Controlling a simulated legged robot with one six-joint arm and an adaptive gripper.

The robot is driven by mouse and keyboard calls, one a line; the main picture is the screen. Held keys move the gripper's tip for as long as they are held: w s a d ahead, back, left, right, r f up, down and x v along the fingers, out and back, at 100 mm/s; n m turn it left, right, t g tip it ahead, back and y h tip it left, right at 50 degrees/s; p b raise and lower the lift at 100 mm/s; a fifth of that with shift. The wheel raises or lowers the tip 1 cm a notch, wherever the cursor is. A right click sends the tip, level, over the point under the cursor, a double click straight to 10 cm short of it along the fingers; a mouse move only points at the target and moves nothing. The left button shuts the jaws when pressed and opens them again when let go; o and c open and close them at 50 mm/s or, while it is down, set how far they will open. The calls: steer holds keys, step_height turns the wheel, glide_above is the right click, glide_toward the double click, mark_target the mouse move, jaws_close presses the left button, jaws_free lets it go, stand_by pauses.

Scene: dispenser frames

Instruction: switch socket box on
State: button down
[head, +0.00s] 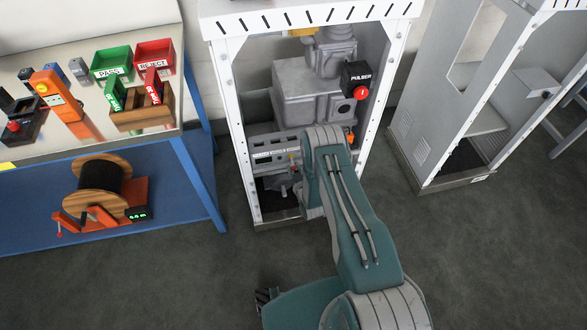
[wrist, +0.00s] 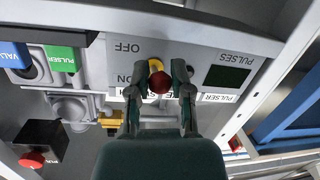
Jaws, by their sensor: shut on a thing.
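A light grey control box (wrist: 195,58) fills the upper part of the wrist view, its labels upside down. It carries a switch with a yellow base (wrist: 156,64) and a red round knob (wrist: 159,83). OFF is printed above ON to the left of the switch in this view, and the knob appears roughly level with ON. My gripper (wrist: 159,88) has its two fingers on either side of the knob and is shut on it. In the head view the box (head: 270,156) sits low in the white frame; my arm hides most of my gripper.
A black pulser box with a red button (head: 361,92) hangs on the frame's right side. The white frame's posts (head: 235,125) stand close on both sides of my arm. A workbench (head: 100,140) is to the left, and another grey frame (head: 425,130) to the right.

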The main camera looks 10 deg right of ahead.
mark_target(293, 166)
step_height(293, 166, up, 2)
steer(key=g, duration=0.4)
steer(key=shift+w, duration=0.1)
steer(key=shift+w+r+g, duration=0.1)
steer(key=shift+r+g, duration=0.25)
steer(key=shift+g, duration=0.65)
steer(key=shift+w+r+g, duration=0.1)
steer(key=shift+r+g, duration=0.2)
steer(key=shift+g, duration=0.7)
steer(key=c, duration=0.5)
jaws_free()
